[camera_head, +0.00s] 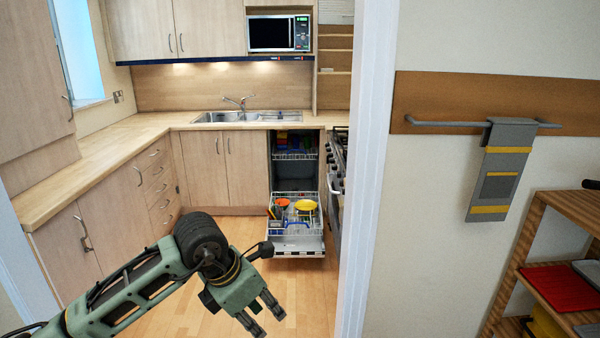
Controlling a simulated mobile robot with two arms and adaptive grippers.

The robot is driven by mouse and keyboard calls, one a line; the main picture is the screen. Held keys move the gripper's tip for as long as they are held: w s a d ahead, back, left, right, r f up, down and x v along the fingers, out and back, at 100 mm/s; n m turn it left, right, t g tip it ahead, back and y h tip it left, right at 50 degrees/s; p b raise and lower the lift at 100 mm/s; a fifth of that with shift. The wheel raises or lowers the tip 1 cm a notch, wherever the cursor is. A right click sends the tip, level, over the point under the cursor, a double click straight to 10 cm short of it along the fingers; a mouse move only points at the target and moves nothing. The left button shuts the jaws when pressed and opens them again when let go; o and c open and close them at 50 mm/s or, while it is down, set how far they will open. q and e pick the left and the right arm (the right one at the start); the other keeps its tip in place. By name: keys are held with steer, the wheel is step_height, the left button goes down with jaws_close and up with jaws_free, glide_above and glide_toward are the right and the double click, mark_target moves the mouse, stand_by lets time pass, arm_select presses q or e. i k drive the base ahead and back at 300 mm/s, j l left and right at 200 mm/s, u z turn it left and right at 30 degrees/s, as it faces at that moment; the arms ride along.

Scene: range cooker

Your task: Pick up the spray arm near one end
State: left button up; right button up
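I cannot make out a spray arm in this view. The open dishwasher (299,243) stands under the counter at the back, with its door folded down and a loaded rack (283,224) pulled out over it. Orange and yellow items lie in the rack. My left gripper (268,318) is in the lower middle, in front of the dishwasher and well apart from it. Its two fingers point down and right with a gap between them, and nothing is between them. My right gripper is not in view.
A white door frame (368,170) stands upright right of the dishwasher. On the right wall a grey towel (497,180) hangs from a rail, above a wooden shelf (545,290) with a red item (558,288). The wooden floor (190,300) before the cabinets is clear.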

mark_target(280, 115)
steer(key=i+j+u, duration=0.35)
steer(key=i+u, duration=0.3)
steer(key=i, duration=0.3)
steer(key=i+j+u, duration=0.1)
steer(key=i+u, duration=0.25)
steer(key=i, duration=0.15)
steer(key=i+z, duration=0.15)
steer(key=i, duration=2.1)
steer(key=i+z, duration=0.2)
steer(key=i, duration=0.4)
steer(key=i+z, duration=0.15)
steer(key=i, duration=0.4)
steer(key=i+j+z, duration=0.2)
steer(key=i, duration=0.4)
steer(key=i+j+z, duration=0.2)
steer(key=i, duration=0.35)
steer(key=i+j+z, duration=0.2)
steer(key=i+z, duration=0.3)
steer(key=i+j+z, duration=0.45)
steer(key=i, duration=0.25)
steer(key=i+j+z, duration=0.5)
